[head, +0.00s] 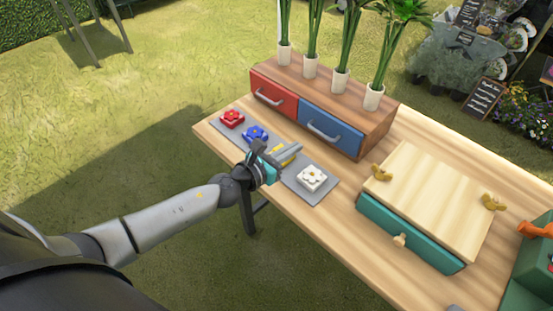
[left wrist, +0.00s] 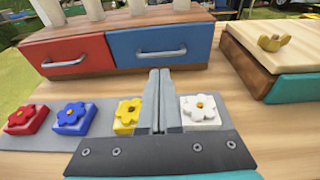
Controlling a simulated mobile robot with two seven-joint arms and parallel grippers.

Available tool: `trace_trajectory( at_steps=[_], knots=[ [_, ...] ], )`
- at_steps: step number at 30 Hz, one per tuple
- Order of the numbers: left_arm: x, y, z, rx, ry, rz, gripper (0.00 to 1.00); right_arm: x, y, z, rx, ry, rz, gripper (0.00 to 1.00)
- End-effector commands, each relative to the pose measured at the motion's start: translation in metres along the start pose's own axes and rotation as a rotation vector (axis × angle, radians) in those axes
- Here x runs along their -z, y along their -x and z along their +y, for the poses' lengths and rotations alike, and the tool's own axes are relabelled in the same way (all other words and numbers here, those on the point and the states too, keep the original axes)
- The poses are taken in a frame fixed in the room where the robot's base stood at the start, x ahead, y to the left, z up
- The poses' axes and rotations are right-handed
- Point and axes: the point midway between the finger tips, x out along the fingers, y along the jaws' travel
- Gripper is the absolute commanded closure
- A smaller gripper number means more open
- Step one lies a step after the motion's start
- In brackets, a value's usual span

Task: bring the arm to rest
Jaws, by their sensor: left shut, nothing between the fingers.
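My left gripper (head: 284,157) is shut and empty, reaching over a grey mat (head: 307,190) on the wooden table. In the left wrist view its fingers (left wrist: 158,100) stand together between the yellow flower block (left wrist: 127,115) and the white flower block (left wrist: 200,111). The red flower block (head: 231,119) and blue flower block (head: 255,133) lie further left on the mat. In the head view the gripper partly hides the yellow block, while the white block (head: 312,178) is clear of it. My right gripper is in neither view.
A wooden cabinet with a red drawer (head: 274,95) and a blue drawer (head: 331,130) stands behind the mat, with several potted stems on top. A wooden box with a teal drawer (head: 408,236) stands to the right. A teal container (head: 533,274) is at the right edge.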

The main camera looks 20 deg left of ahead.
Motion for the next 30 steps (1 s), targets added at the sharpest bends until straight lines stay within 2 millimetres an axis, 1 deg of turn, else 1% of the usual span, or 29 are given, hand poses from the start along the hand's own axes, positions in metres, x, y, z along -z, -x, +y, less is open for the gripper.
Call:
trace_trajectory(
  at_steps=[1,3,6,9,13,19,23,26,29,30],
  knots=[
    [0.002,0.01,-0.001,0.001,-0.001,0.004,1.0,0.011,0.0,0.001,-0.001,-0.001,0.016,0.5],
    [0.002,0.021,0.0,0.0,-0.001,0.004,1.0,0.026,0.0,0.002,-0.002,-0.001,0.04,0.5],
    [0.002,0.033,-0.001,0.001,-0.001,0.004,1.0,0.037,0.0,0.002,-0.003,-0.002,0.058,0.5],
    [0.002,0.043,-0.001,0.0,0.0,0.004,1.0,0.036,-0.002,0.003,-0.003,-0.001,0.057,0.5],
    [0.002,0.051,0.0,0.0,0.0,0.003,1.0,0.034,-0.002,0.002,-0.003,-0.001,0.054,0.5],
    [0.001,0.054,0.0,0.0,-0.001,0.001,1.0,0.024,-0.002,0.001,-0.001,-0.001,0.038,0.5],
    [-0.001,0.054,-0.001,-0.009,0.023,-0.004,1.0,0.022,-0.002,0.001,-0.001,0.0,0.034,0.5],
    [-0.008,0.056,0.0,-0.058,0.158,-0.035,1.0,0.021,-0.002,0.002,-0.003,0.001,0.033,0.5],
    [-0.019,0.063,0.006,-0.164,0.442,-0.092,1.0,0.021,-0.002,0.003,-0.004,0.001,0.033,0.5],
    [-0.022,0.068,0.01,-0.22,0.589,-0.119,1.0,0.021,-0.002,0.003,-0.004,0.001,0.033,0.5]
  ],
)
